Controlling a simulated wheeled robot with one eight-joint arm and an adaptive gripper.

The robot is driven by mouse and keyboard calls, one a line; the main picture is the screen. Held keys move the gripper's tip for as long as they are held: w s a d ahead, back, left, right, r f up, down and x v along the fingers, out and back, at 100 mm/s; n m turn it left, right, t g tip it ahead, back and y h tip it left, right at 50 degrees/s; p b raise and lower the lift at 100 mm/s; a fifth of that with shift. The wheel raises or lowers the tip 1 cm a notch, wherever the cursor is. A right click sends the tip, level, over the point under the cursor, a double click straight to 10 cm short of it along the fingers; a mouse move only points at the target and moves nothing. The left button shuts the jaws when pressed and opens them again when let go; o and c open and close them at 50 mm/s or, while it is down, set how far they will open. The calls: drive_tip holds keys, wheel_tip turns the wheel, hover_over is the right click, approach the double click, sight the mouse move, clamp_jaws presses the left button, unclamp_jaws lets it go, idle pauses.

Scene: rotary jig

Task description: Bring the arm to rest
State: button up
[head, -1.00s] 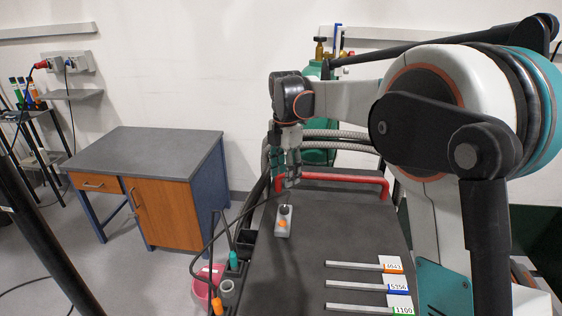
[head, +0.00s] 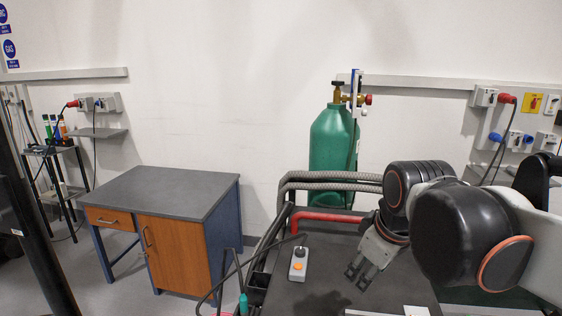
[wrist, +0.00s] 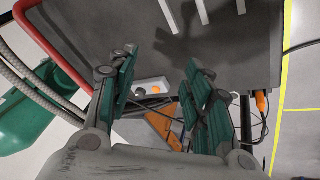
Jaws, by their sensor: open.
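My gripper (head: 359,277) hangs above the dark worktop (head: 318,297), to the right of a small control box (head: 298,264) with an orange button. It points down and to the left, with its fingers apart. In the wrist view, the two finger pads of my gripper (wrist: 160,78) stand wide apart with nothing between them touching either pad. The control box (wrist: 150,86) shows past the fingers. My arm fills the right of the head view and hides part of the worktop.
A green gas cylinder (head: 331,150) stands behind the worktop, with grey hoses (head: 335,180) and a red rail (head: 325,217) at its back edge. A desk (head: 165,188) stands at left. Pale bars (wrist: 202,10) lie on the worktop in the wrist view.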

drive_tip(key=s+d+f+m+t+b, duration=0.2)
drive_tip(key=s+d+f+m, duration=0.1)
drive_tip(key=s+f+m, duration=0.5)
drive_tip(key=s, duration=0.2)
drive_tip(key=shift+s+f, duration=0.3)
